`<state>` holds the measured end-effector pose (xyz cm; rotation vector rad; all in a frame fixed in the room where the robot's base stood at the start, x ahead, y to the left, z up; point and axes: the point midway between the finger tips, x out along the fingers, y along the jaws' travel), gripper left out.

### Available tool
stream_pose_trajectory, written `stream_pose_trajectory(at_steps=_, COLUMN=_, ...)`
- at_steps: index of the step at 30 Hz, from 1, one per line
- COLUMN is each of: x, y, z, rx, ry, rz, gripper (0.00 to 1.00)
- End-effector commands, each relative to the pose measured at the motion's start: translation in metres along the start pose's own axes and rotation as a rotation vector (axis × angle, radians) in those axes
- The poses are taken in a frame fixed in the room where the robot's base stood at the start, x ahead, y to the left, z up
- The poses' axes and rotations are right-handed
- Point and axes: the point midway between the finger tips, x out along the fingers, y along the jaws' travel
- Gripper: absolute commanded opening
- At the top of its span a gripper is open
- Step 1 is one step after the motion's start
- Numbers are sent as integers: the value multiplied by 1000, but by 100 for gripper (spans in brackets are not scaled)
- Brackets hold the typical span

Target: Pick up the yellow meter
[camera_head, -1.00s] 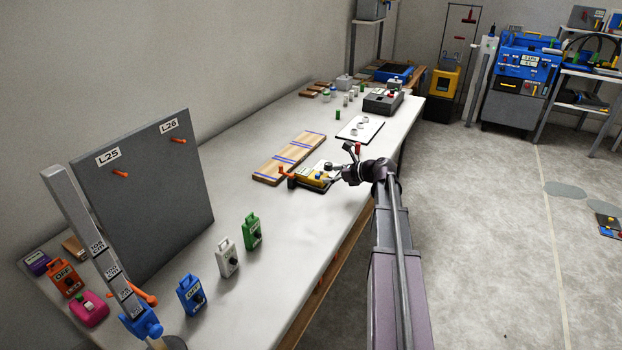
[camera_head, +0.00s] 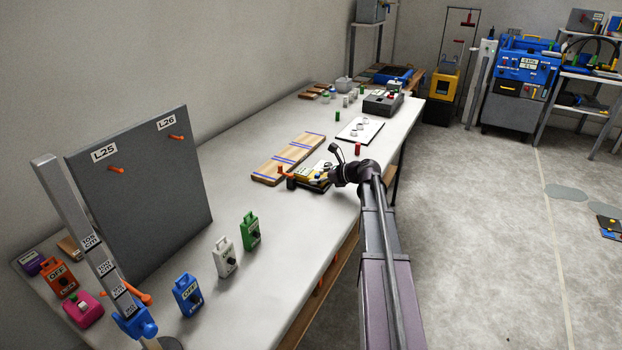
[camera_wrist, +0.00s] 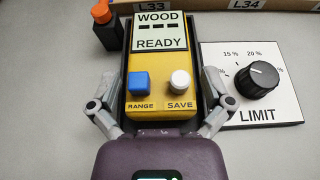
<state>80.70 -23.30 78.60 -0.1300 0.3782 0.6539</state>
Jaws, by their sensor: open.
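The yellow meter (camera_wrist: 158,80) lies in a dark holder on the table, its screen reading "WOOD READY", with a blue RANGE button and a white SAVE button. In the head view the meter (camera_head: 310,175) is partly hidden by my arm. My gripper (camera_wrist: 160,112) is open, with one finger on each side of the meter's lower end in the wrist view. I cannot tell whether the fingers touch it. In the head view the gripper (camera_head: 329,169) is over the meter, small and hard to make out.
A white LIMIT plate with a black knob (camera_wrist: 257,80) lies right of the meter. An orange-capped black bottle (camera_wrist: 104,27) stands at its upper left. Wooden boards (camera_head: 287,158) lie behind, and a red cylinder (camera_head: 358,149) stands beyond.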

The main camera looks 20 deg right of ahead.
Motion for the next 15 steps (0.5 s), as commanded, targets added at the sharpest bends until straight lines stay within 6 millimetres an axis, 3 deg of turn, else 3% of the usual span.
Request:
stream_pose_trajectory(at_steps=7, x=0, y=0, z=0, rx=0, ry=0, rz=0, gripper=100)
stream_pose_trajectory(at_steps=8, x=0, y=0, z=0, rx=0, ry=0, rz=1, gripper=94)
stream_pose_trajectory(at_steps=15, x=0, y=0, z=0, rx=-1, ry=0, rz=1, gripper=23)
